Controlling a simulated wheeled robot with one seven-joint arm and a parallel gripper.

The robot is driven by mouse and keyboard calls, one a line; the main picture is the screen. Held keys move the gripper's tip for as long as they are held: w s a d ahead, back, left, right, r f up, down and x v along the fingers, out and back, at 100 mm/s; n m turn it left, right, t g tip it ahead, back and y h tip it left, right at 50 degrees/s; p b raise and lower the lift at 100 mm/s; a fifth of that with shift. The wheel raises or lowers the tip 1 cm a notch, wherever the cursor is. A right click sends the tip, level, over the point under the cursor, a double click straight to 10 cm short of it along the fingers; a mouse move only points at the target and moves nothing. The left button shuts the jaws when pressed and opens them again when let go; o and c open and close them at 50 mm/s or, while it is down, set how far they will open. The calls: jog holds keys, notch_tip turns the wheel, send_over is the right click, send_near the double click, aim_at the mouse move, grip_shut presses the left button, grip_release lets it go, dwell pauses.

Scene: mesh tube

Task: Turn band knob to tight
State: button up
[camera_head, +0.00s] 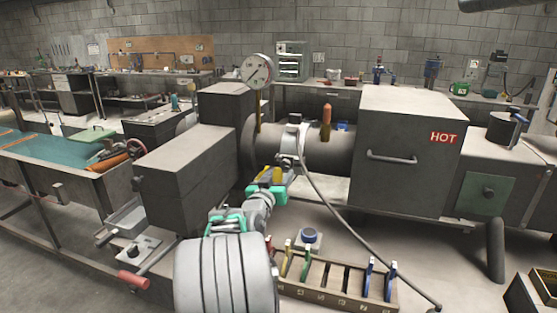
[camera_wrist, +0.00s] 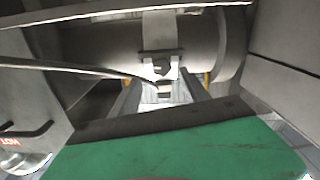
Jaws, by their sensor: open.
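A pale metal band (camera_head: 293,136) wraps the dark horizontal barrel (camera_head: 330,148); the barrel also shows across the top of the wrist view (camera_wrist: 100,42). In the wrist view the band (camera_wrist: 161,28) runs down to a clamp with a small knob-like screw (camera_wrist: 161,68). My gripper (camera_head: 289,160) reaches the band's near side in the head view. In the wrist view my gripper's fingers (camera_wrist: 162,88) are apart, one on each side below the clamp. I cannot tell whether they touch it. Any tight marking is not readable.
A grey cable (camera_head: 335,200) runs from the band to the floor. A box marked HOT (camera_head: 410,150) stands right of the barrel and a grey housing (camera_head: 185,170) left. A gauge (camera_head: 257,70) rises behind. A slotted tool rack (camera_head: 335,278) lies in front.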

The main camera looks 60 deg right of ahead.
aim_at(285, 167)
jog(key=d, duration=0.3)
jog(key=w+d+p, duration=0.1)
jog(key=d, duration=0.2)
jog(key=shift+w, duration=0.1)
jog(key=shift+a, duration=0.1)
jog(key=shift+c, duration=0.4)
grip_shut()
jog(key=shift+a+f, duration=0.1)
jog(key=shift+b, duration=0.55)
